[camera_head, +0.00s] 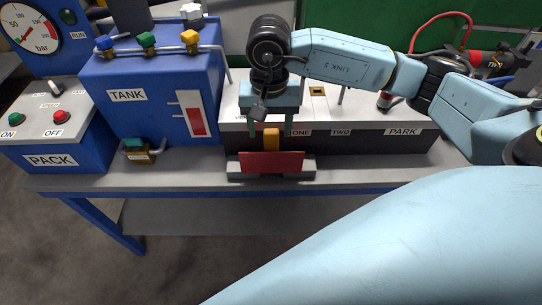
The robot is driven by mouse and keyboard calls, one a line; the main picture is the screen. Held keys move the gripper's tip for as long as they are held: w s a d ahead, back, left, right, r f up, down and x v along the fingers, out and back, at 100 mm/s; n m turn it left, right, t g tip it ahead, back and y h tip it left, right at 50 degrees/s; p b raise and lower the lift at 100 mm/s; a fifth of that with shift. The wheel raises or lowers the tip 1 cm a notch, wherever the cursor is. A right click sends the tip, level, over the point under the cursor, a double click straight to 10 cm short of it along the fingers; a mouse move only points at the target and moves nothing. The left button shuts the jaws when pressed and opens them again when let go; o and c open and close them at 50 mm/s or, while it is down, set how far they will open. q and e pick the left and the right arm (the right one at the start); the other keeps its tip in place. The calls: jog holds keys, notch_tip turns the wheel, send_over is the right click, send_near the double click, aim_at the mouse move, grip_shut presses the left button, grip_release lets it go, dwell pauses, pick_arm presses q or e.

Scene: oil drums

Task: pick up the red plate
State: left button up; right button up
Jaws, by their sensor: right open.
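The red plate (262,165) is at the front of the bench, between grey blocks (236,170) at its lower left and right. An orange upright piece (271,139) stands at its top edge; I cannot tell whether it is part of the plate. My right gripper (271,131) points down above the plate. Its two fingers are apart, one on each side of the orange piece, with a visible gap on both sides. It holds nothing. My left gripper is not in view.
The blue TANK unit (150,85) with valves stands to the left, and the PACK control box (50,130) is further left. Behind the plate is a dark-fronted box (370,138) labelled ONE, TWO and PARK.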

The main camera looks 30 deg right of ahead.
aim_at(271, 142)
jog(key=shift+w+d+f+b, duration=0.1)
jog(key=shift+d+f+b, duration=0.1)
jog(key=shift+f, duration=1.35)
jog(key=shift+d+f+b, duration=0.1)
jog(key=shift+f+b, duration=0.1)
jog(key=shift+f, duration=1.3)
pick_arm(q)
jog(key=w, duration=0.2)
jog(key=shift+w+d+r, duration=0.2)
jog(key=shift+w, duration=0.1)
pick_arm(e)
jog(key=shift+c, duration=0.5)
jog(key=c, duration=1.2)
